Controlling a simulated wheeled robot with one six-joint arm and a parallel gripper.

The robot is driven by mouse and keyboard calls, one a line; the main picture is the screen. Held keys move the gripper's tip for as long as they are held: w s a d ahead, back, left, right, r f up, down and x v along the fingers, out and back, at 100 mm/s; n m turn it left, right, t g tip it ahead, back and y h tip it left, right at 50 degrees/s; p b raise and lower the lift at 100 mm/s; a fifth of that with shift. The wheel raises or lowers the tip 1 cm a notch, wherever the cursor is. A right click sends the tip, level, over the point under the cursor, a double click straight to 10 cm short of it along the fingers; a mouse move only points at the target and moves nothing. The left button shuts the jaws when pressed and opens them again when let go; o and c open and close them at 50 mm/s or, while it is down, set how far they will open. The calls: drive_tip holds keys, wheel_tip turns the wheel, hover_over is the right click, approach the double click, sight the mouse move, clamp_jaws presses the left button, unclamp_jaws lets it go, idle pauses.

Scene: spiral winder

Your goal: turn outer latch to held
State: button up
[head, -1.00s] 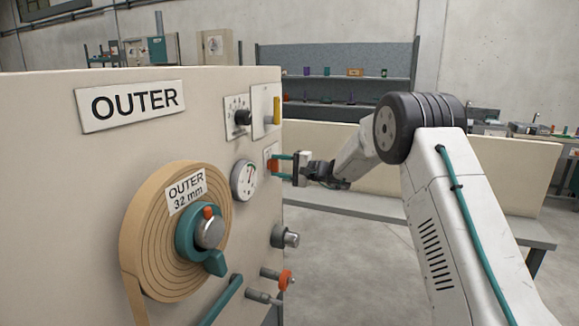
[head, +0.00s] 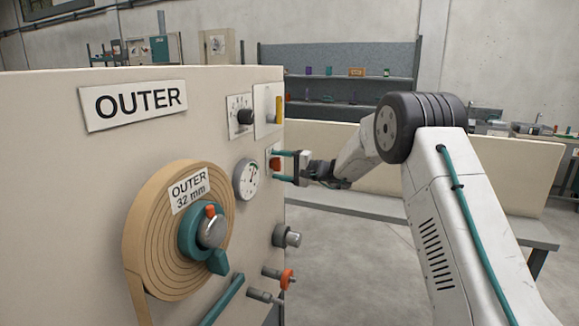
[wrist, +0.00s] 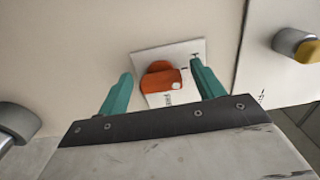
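An orange knob (wrist: 161,81) with a white dot sits on a white plate (wrist: 192,50) on the cream panel; the plate bears small dark marks and a small word I cannot read surely. I take this knob to be the outer latch. In the head view the knob (head: 275,163) is at the panel's right edge, partly hidden by my gripper. My gripper (wrist: 160,84) is open, its two teal fingers on either side of the knob. Gaps show between knob and fingers in the wrist view. My gripper (head: 283,165) points at the panel in the head view.
The panel carries an OUTER sign (head: 133,104), a tape roll (head: 150,232), a round gauge (head: 247,180), a dark knob (head: 243,117) and a yellow handle (head: 278,109). Below are a grey knob (head: 287,237) and an orange-collared fitting (head: 286,279).

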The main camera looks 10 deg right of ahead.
drive_tip(key=shift+d, duration=0.15)
drive_tip(key=v, duration=0.7)
drive_tip(key=shift+s+d, duration=0.25)
drive_tip(key=shift+d, duration=0.05)
